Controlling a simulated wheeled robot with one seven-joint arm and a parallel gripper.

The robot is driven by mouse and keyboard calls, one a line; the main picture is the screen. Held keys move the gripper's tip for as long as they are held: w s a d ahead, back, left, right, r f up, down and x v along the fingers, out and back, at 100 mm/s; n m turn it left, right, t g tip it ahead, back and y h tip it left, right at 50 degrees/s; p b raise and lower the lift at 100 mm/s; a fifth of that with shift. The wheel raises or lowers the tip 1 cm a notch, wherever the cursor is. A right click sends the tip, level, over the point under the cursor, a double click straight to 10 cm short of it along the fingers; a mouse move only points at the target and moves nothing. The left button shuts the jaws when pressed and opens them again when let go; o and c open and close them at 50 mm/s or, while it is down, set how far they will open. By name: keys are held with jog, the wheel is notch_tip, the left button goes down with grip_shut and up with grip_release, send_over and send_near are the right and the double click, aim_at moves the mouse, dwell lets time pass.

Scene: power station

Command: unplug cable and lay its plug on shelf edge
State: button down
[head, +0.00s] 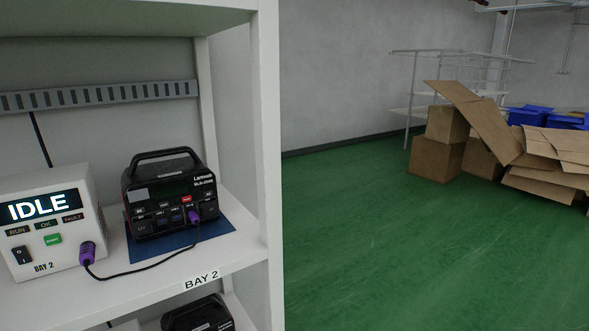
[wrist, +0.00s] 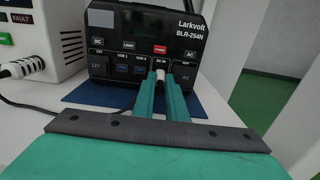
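The power station (head: 170,195), black with a handle and marked Larkvolt BLR-254N, stands on a blue mat on the shelf. A cable's purple plug (head: 193,215) sits at its front panel in the head view. In the wrist view the plug (wrist: 160,76) looks pale and sits at the panel's lower middle. My gripper (wrist: 161,84) has its two teal fingers on either side of the plug. Whether they press on it is unclear. My gripper does not show in the head view. The shelf edge (head: 150,283) carries a BAY 2 label.
A white box (head: 75,225) with an IDLE display stands left of the power station. The dark cable (head: 140,268) runs to a second purple plug (head: 88,253) on it. A shelf post (head: 267,150) rises at the right. Another black unit (head: 198,315) sits on the shelf below.

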jog(key=shift+s, duration=0.25)
dwell(0.3)
jog(key=shift+s+d, duration=0.5)
jog(key=shift+d, duration=0.05)
jog(key=shift+s, duration=0.3)
jog(key=shift+v, duration=0.8)
jog(key=shift+s+d, duration=0.1)
jog(key=shift+d, duration=0.05)
jog(key=shift+v, duration=2.2)
jog(key=shift+d, duration=0.1)
jog(key=shift+f, duration=1.7)
